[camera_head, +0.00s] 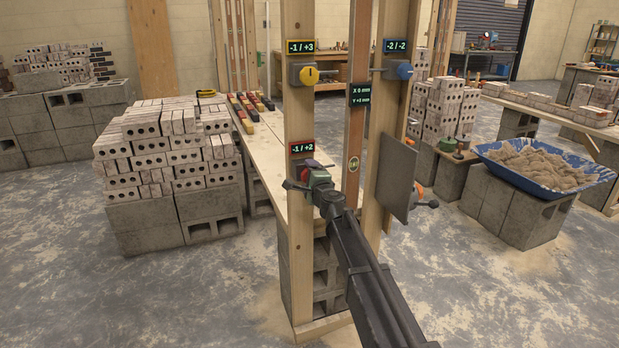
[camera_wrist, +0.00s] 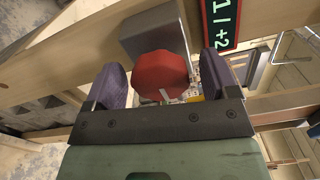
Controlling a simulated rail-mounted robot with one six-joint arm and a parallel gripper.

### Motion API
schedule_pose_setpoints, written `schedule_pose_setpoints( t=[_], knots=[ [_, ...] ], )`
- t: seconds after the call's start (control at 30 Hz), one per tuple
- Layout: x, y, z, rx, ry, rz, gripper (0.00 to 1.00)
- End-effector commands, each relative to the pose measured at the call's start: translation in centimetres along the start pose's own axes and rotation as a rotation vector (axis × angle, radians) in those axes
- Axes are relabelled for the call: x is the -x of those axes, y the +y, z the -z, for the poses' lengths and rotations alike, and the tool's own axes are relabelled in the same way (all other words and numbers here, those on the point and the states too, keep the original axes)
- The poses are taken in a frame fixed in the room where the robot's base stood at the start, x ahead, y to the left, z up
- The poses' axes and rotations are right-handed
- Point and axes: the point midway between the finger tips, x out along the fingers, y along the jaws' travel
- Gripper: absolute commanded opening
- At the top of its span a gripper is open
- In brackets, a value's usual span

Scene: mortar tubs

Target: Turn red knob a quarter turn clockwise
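The red knob (camera_wrist: 160,77) is faceted, with a pale mark on its edge nearest the wrist camera. It sits on a dark grey block (camera_wrist: 152,32) on the wooden post. My gripper (camera_head: 307,172) is at the left post, just below the red-framed display (camera_head: 302,147) reading -1/+2. In the wrist view, its two dark fingers stand open on either side of the knob, with a gap at the right finger and a very narrow one at the left. I cannot tell how deep they reach around it. In the head view my gripper mostly hides the knob.
A yellow knob (camera_head: 309,75) is higher on the same post, under a -1/+3 display (camera_head: 300,46). A blue knob (camera_head: 404,70) is on the right post. A grey board (camera_head: 397,184) stands right of my arm. A brick stack (camera_head: 165,150) is left.

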Motion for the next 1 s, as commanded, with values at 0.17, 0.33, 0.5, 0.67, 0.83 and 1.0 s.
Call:
schedule_pose_setpoints(
  t=[0.17,0.33,0.5,0.67,0.83,1.0],
  knots=[
    [0.0,0.0,0.0,0.0,0.0,0.0,0.8],
    [1.7,0.0,0.0,0.0,0.0,0.0,0.8],
    [5.8,0.0,0.0,0.0,0.001,0.0,0.8],
    [9.6,0.0,-0.1,0.0,0.0,0.0,0.8],
    [10.9,0.0,0.0,0.0,0.0,0.0,0.8],
    [10.8,0.0,0.0,0.0,0.0,0.0,0.8]
  ],
)
